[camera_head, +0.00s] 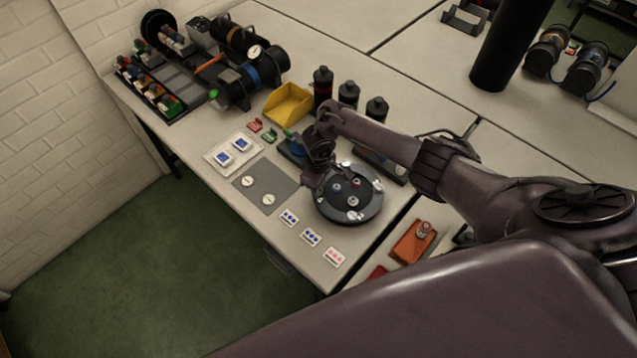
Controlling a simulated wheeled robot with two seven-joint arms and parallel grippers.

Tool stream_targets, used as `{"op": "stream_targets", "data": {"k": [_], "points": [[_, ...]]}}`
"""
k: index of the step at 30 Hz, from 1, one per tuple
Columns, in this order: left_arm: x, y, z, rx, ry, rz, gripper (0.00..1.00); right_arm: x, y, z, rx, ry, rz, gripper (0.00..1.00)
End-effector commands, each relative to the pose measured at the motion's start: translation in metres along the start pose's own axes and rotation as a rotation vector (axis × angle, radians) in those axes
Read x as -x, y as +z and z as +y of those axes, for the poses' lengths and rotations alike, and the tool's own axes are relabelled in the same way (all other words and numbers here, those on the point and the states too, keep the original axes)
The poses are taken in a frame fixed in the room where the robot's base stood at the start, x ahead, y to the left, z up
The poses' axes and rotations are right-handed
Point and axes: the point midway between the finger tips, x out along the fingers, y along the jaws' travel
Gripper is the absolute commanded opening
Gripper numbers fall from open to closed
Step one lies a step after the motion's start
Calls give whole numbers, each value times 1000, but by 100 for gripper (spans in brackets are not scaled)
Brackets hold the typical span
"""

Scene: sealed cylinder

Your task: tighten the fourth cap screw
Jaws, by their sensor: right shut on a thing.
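A round dark cylinder cap (368,210) lies on the white table. Small bright screw heads show near its rim: one at the back (345,165), one at the right (376,183) and one at the front (352,215). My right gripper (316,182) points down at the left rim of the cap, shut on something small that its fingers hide. By its place at the rim, this looks like the fourth cap screw. My left gripper is not in view.
Black bottles (323,82) and a yellow bin (288,104) stand behind the cap. A grey mat (266,172) with two pale discs, a white tray (222,157) and several picture cards (311,237) lie left and in front. An orange block (413,242) is at the right.

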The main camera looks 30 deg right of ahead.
Motion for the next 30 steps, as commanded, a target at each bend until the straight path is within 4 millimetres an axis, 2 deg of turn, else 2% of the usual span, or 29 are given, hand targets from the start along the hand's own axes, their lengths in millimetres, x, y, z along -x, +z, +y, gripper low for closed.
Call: {"op": "stream_targets", "data": {"k": [1, 15, 16, 20, 21, 30], "points": [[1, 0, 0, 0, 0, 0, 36, 6, -6, 4, -13, 7, 14, 2], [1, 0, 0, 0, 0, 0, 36, 6, -6, 4, -25, 7, 15, 2], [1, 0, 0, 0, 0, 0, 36, 6, -6, 4, -25, 7, 15, 27], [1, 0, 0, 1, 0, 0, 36, 4, -4, 3, -23, 5, 12, 44], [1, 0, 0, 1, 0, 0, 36, 4, -4, 3, -23, 5, 10, 47], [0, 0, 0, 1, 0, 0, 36, 4, -2, 1, -20, 1, 6, 47]]}}
